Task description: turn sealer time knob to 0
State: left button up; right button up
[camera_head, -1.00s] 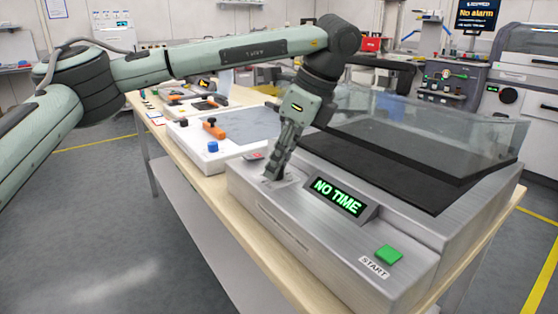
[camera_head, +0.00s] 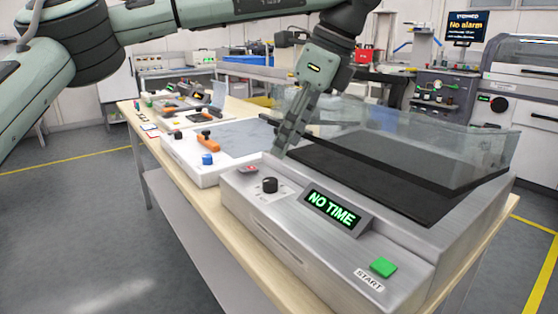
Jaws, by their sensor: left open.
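The sealer (camera_head: 300,240) is a metal box with a clear lid on the wooden bench. Its black time knob (camera_head: 270,185) sits on a pale dial plate at the left of the front panel. The display (camera_head: 332,208) beside it reads "NO TIME" in green. My left gripper (camera_head: 284,150) is open and points down above and behind the knob, apart from it and empty. The knob is in plain view, but its pointer is too small to read. My right gripper is not in view.
A green START button (camera_head: 383,267) and a small red switch (camera_head: 248,169) are on the sealer. The clear lid (camera_head: 430,145) rises just right of my gripper. A white board (camera_head: 185,155) with orange and blue parts lies to the left.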

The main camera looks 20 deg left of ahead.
pick_arm(q)
jog(key=shift+v, duration=1.8)
